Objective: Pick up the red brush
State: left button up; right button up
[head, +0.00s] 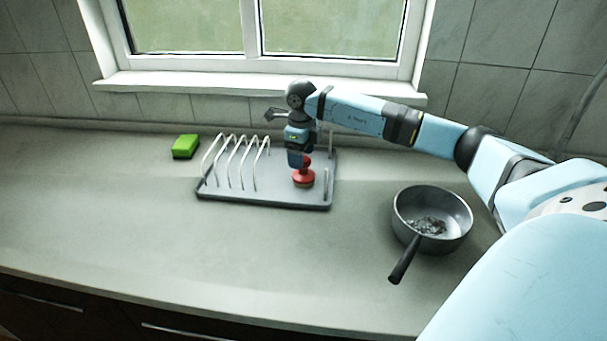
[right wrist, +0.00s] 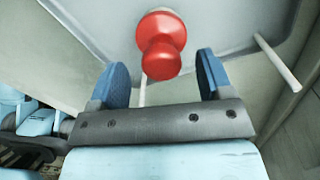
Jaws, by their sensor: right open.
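The red brush (head: 303,178) stands upright on the right part of the grey rack tray (head: 262,199), knob up and bristles down. My right gripper (head: 296,160) reaches down from above, right at the brush's knob, and partly hides it in the head view. In the right wrist view the brush (right wrist: 161,45) shows as a red knob, ahead of and between the two blue fingers of my right gripper (right wrist: 171,78). The fingers are apart, with a gap on both sides of the knob. My left gripper is not in view.
White wire racks (head: 236,165) stand on the tray left of the brush; a thin peg (right wrist: 278,63) rises near it. A green sponge (head: 186,146) lies at left. A dark pan (head: 432,218) with dark residue stands at right. The front counter is clear.

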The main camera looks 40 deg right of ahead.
notch_tip(320, 180, down, 2)
jog(key=shift+f, duration=0.15)
jog(key=c, duration=1)
jog(key=shift+r+p, duration=0.5)
jog(key=shift+r, duration=9.6)
jog(key=o, duration=0.3)
jog(key=shift+c, duration=1.1)
